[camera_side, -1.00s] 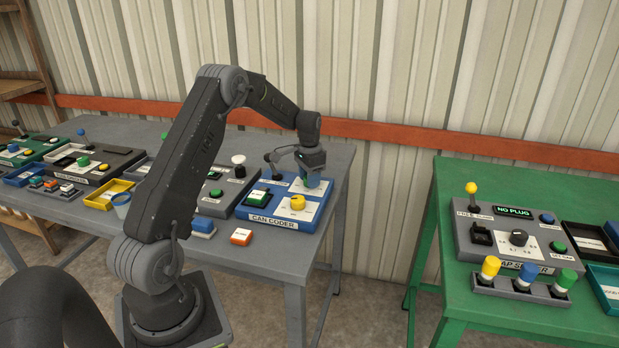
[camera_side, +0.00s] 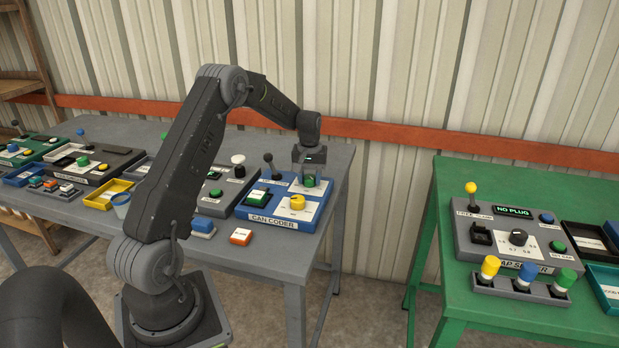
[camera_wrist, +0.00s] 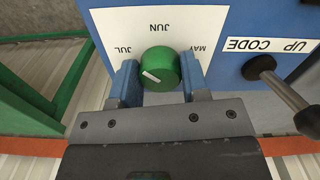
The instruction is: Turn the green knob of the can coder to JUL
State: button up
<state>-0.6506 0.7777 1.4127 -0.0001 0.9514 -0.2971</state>
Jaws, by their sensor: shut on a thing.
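The blue can coder (camera_side: 264,216) sits at the right end of the grey table. Its green knob (camera_side: 310,182) is at the back right of the panel; in the wrist view the knob (camera_wrist: 163,61) has JUL at upper left, JUN above and MAY at upper right. The knob's white mark is slanted, with its outer end at the left, on the JUL side. My gripper (camera_wrist: 159,75) has its blue fingers on either side of the knob and is shut on it. In the side view my gripper (camera_side: 311,177) points down over the panel.
A dark lever (camera_side: 268,165) stands left of the knob, close to my gripper; it also shows in the wrist view (camera_wrist: 279,85). A yellow knob (camera_side: 297,202) is in front. A green table (camera_side: 395,335) stands apart at right.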

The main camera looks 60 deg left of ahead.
aim_at(310, 177)
jog(key=shift+r+n, duration=0.1)
jog(key=shift+n, duration=1.8)
jog(key=o, duration=0.9)
notch_tip(310, 177, up, 14)
jog(key=shift+f, duration=0.1)
